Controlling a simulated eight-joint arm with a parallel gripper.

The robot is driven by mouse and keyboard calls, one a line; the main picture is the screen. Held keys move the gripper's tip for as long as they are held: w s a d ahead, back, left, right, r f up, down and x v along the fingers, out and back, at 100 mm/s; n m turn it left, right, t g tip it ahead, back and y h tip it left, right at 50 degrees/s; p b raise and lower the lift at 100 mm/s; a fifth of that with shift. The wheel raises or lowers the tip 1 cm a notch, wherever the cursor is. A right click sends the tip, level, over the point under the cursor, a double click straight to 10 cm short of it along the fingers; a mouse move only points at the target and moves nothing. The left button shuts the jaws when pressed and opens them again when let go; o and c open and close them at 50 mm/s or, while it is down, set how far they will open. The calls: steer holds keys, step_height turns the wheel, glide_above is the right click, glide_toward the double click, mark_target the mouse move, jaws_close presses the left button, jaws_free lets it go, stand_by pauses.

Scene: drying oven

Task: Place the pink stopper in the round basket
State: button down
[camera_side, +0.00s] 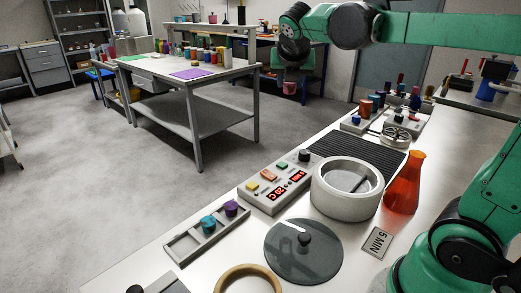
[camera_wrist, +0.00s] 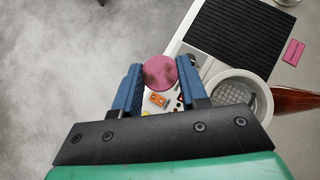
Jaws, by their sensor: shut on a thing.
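My gripper (camera_side: 290,80) is shut on the pink stopper (camera_side: 290,88), high up beyond the left edge of the bench. In the wrist view the round pink top of the stopper (camera_wrist: 160,72) sits between the two blue fingers of my gripper (camera_wrist: 160,80). A thick-walled round white vessel (camera_side: 347,203) stands open on the bench, with a grid floor visible in the wrist view (camera_wrist: 232,96); it may be the round basket. The stopper is well apart from it, to its left in the wrist view.
An orange flask (camera_side: 404,187) stands right beside the vessel. A dark lid (camera_side: 303,252) lies in front, near a tray (camera_side: 183,248) with blue and purple stoppers. A control panel (camera_side: 270,188) is left of the vessel; a black ribbed plate (camera_side: 355,150) lies behind. Bottles crowd the back.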

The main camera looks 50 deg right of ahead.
steer(key=s+d+f+m+g+h, duration=0.2)
steer(key=s+d+m+g, duration=0.55)
steer(key=d, duration=0.65)
steer(key=m+g+y, duration=0.3)
steer(key=m+g, duration=0.1)
steer(key=m, duration=0.5)
glide_above(398, 170)
steer(key=a, duration=0.6)
steer(key=f, duration=1.7)
steer(key=shift+s+d+f, duration=0.1)
steer(key=shift+s+f, duration=0.05)
steer(key=shift+s, duration=0.2)
steer(key=shift+f, duration=2.3)
steer(key=shift+f, duration=0.1)
steer(key=shift+c, duration=2.4)
jaws_free()
